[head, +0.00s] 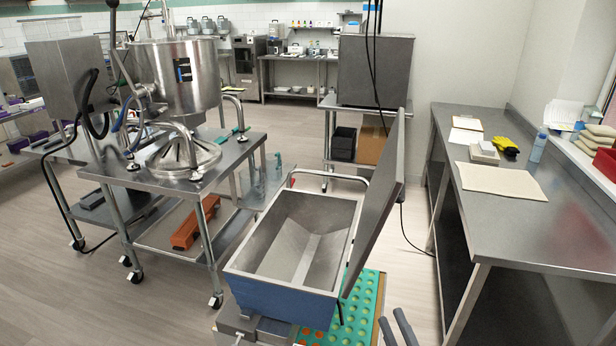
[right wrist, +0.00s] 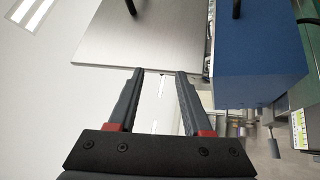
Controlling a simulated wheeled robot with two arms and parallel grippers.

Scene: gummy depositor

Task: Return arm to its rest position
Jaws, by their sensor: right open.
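My right gripper (head: 398,328) shows at the bottom edge of the head view, just right of the depositor. Its two dark fingers are apart with nothing between them. In the right wrist view the gripper (right wrist: 160,74) is also open and empty. The depositor has a blue body (head: 280,292), an empty-looking steel hopper (head: 301,245) and a steel lid (head: 376,205) standing raised on its right side. In the right wrist view, a steel panel (right wrist: 140,40) lies beyond the fingertips, with the blue body (right wrist: 255,50) to the right. My left gripper is out of view.
A green mould tray (head: 366,300) lies under the depositor's right side, close to my right gripper. A long steel table (head: 530,225) stands at the right with a mat (head: 500,182) on it. A cart with a steel kettle (head: 176,82) stands at the left. Floor between depositor and table is clear.

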